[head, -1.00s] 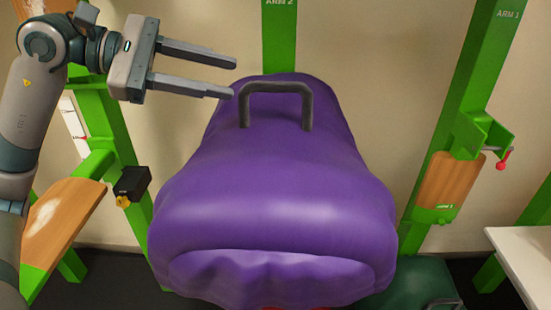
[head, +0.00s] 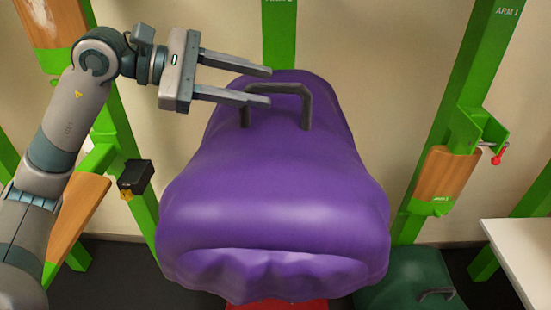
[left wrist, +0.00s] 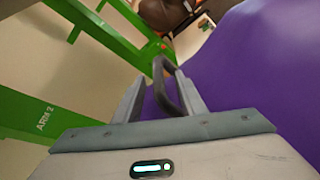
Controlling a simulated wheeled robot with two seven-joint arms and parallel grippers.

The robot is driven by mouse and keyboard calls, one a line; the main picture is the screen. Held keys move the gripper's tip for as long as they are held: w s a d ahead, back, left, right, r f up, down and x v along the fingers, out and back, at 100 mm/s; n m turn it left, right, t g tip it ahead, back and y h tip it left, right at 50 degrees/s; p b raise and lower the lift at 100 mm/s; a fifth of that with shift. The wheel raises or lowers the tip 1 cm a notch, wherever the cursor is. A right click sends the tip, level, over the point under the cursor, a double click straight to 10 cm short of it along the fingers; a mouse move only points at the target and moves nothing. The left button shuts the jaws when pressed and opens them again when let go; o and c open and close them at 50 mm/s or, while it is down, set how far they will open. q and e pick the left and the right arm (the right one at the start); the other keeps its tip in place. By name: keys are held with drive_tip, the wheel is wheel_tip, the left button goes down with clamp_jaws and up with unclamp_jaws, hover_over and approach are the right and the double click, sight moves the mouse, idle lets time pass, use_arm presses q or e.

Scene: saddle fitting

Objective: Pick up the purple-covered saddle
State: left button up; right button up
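The purple-covered saddle (head: 275,190) fills the middle of the head view, with a dark grey arched handle (head: 308,105) on its upper part. In the left wrist view the purple cover (left wrist: 265,75) is at the right. My left gripper (head: 268,86) is open, its fingers pointing right over the left part of the handle. The left wrist view shows the handle (left wrist: 172,92) between the two spread fingers, not clamped. Contact with the fingers cannot be told. My right gripper is not in view.
Green posts stand behind and at both sides, including the ARM 1 post (head: 465,110) with a wooden pad (head: 447,173). A dark green case-like object (head: 408,283) lies low right of the saddle. A white table (head: 525,250) is at right. A red patch (head: 280,304) shows below the saddle.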

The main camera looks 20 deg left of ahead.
sight(276, 93)
use_arm(q)
drive_tip(key=shift+w+d+p, duration=0.2)
drive_tip(key=shift+d+p, duration=0.15)
drive_tip(key=shift+d, duration=0.05)
drive_tip(key=p+x, duration=0.1)
drive_tip(key=x, duration=0.1)
drive_tip(key=shift+w+d+p, duration=0.25)
drive_tip(key=shift+p, duration=0.1)
drive_tip(key=shift+w+d+f, duration=0.2)
drive_tip(key=shift+d+f, duration=0.1)
clamp_jaws()
idle(0.9)
drive_tip(key=shift+a+r, duration=0.1)
drive_tip(key=shift+r, duration=0.05)
